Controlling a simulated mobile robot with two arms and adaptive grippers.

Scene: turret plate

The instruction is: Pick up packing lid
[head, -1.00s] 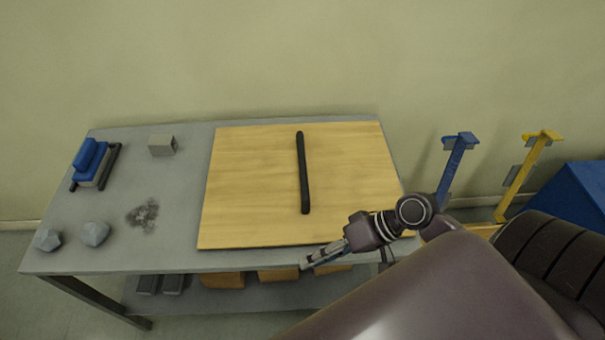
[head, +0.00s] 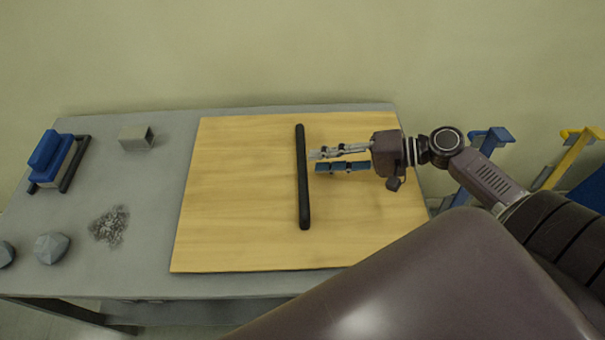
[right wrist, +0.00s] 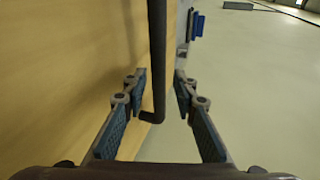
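The packing lid looks to be the flat wooden board (head: 235,200) lying on the grey table, with a long black bar handle (head: 302,180) down its middle. My right gripper (head: 315,161) is open and empty over the lid, just right of the handle, its fingers pointing left toward it. In the right wrist view the board (right wrist: 60,70) fills the left side, and the handle (right wrist: 157,60) with its bent end lies in line with the gap between the open fingers. The fingers do not appear to grip it. My left gripper is out of view.
Blue (head: 490,140) and yellow (head: 572,155) stands are at the right.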

